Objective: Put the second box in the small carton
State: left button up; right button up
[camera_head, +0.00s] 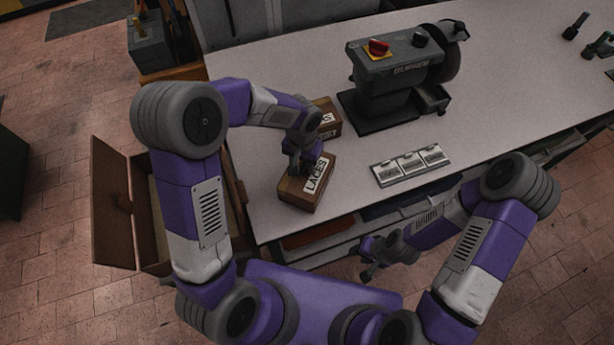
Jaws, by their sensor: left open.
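A brown box with a white LACES label (303,193) sits near the left front corner of the white-topped bench. My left gripper (300,168) is open and points down at this box's top; I cannot tell whether it touches it. A second brown labelled box (327,117) lies just behind it, partly hidden by my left arm. The open brown carton (112,210) stands low beside the bench's left end, its flap raised. My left arm hides part of it. My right gripper (368,260) is in front of the bench edge, away from the boxes; its jaw opening is unclear.
A dark grinder-like machine (395,75) with a red knob stands at the back middle of the bench (510,90). A plate with several white labels (410,165) lies right of the boxes. Small dark tools (575,25) lie far right. Shelves sit under the front edge.

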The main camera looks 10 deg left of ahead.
pick_arm(q)
grip_shut()
dwell(1.3)
